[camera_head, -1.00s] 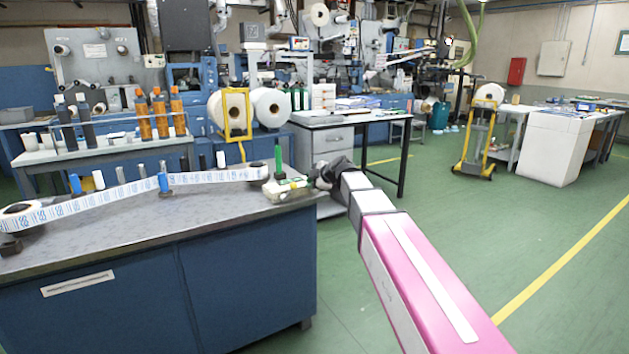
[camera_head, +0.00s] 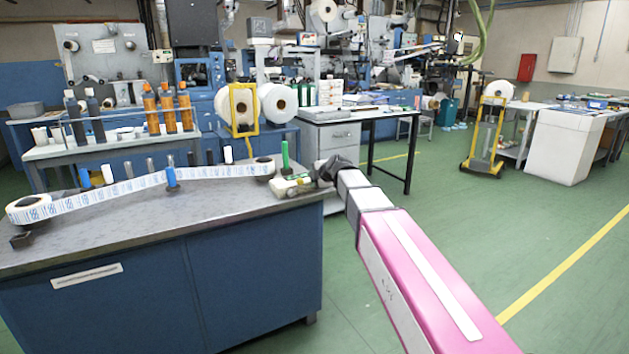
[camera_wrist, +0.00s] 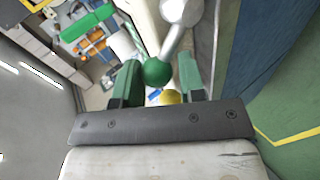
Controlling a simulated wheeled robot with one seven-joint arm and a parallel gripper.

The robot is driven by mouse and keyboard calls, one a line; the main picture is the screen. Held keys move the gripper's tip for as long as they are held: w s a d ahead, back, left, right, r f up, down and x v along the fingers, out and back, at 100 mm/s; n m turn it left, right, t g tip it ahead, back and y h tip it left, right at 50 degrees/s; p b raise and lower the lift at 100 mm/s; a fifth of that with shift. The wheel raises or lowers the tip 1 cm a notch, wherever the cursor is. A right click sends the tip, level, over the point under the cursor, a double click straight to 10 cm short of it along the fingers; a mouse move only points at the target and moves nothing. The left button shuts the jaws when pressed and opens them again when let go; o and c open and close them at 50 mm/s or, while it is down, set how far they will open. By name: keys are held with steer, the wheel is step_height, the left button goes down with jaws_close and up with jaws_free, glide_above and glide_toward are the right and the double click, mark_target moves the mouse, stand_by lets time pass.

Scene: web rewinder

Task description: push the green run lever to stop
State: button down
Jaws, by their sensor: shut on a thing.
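The run lever (camera_wrist: 175,42) shows in the wrist view as a pale metal rod with a green ball (camera_wrist: 157,72) at its near end. That ball lies between the two green fingers of my gripper (camera_wrist: 156,84). My gripper is shut on it, though the contact is not clear. In the head view my gripper (camera_head: 318,176) is at the pale control unit (camera_head: 290,187) on the bench's right end. The lever cannot be made out there.
The grey bench top (camera_head: 140,214) carries a printed label web (camera_head: 110,192) between two reels, past several posts. A green upright cylinder (camera_head: 285,155) stands behind the unit. Open green floor lies right of the bench. A yellow trolley (camera_head: 485,138) stands further back.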

steer(key=shift+w+d, duration=0.1)
steer(key=c, duration=0.7)
jaws_free()
steer(key=v, duration=1)
steer(key=shift+s+d+r, duration=0.2)
steer(key=shift+s, duration=0.05)
steer(key=s+d+f+m+g+h, duration=0.2)
steer(key=s+d+f+m, duration=0.5)
steer(key=f, duration=0.4)
steer(key=s+d+f+m+g+h, duration=0.3)
steer(key=s+d+f+m, duration=0.5)
steer(key=f, duration=0.4)
steer(key=s+d+f+m+g+h, duration=0.2)
steer(key=s+d+f+m, duration=0.5)
steer(key=f, duration=0.5)
steer(key=shift+s+d+m+g, duration=0.15)
steer(key=shift+m+g, duration=0.3)
steer(key=shift+m, duration=0.1)
steer(key=shift+s+d+m+g, duration=0.1)
steer(key=shift+d+m+g, duration=0.1)
steer(key=shift+m+g, duration=0.3)
